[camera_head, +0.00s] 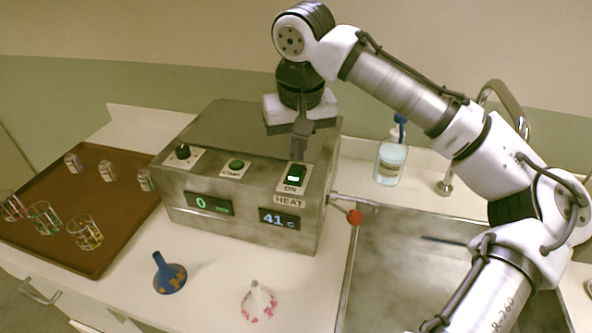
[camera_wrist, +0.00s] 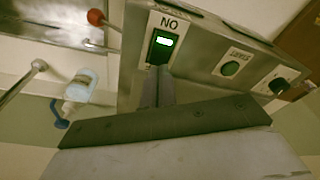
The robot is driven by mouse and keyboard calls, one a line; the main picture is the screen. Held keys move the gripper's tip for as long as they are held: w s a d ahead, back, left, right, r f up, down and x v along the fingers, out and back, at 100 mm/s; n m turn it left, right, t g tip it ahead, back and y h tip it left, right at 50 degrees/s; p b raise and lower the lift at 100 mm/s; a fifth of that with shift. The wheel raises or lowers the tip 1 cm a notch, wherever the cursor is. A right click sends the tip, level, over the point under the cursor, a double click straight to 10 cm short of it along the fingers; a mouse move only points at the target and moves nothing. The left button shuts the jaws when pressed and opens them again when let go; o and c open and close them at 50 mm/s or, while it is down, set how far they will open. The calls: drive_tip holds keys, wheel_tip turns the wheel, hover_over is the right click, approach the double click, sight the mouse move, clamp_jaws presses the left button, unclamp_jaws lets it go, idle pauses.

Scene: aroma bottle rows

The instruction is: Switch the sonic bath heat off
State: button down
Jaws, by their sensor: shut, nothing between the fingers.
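The sonic bath (camera_head: 262,165) is a grey metal box on the counter. Its heat switch (camera_head: 294,174) sits on the top right of the sloped panel, lit green, with "ON" below it and a "HEAT" label. The heat display (camera_head: 279,221) reads 41 C and the other display (camera_head: 209,204) reads 0. My gripper (camera_head: 298,152) points down, shut and empty, just behind and above the switch. In the wrist view the switch (camera_wrist: 161,44) glows green just beyond the fingertips (camera_wrist: 157,80). I cannot tell whether the fingers touch it.
A black knob (camera_head: 183,152) and a green start button (camera_head: 235,165) share the panel. A red-tipped lever (camera_head: 354,217) sticks out at right by the sink. A brown tray (camera_head: 110,208) holds several jars.

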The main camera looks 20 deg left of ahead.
sight(297, 169)
drive_tip(key=shift+f+b, duration=0.65)
drive_tip(key=shift+f, duration=0.55)
idle(0.8)
drive_tip(key=shift+r, duration=0.15)
wheel_tip(297, 169, up, 7)
drive_tip(key=p, duration=0.6)
drive_tip(key=shift+p, duration=0.3)
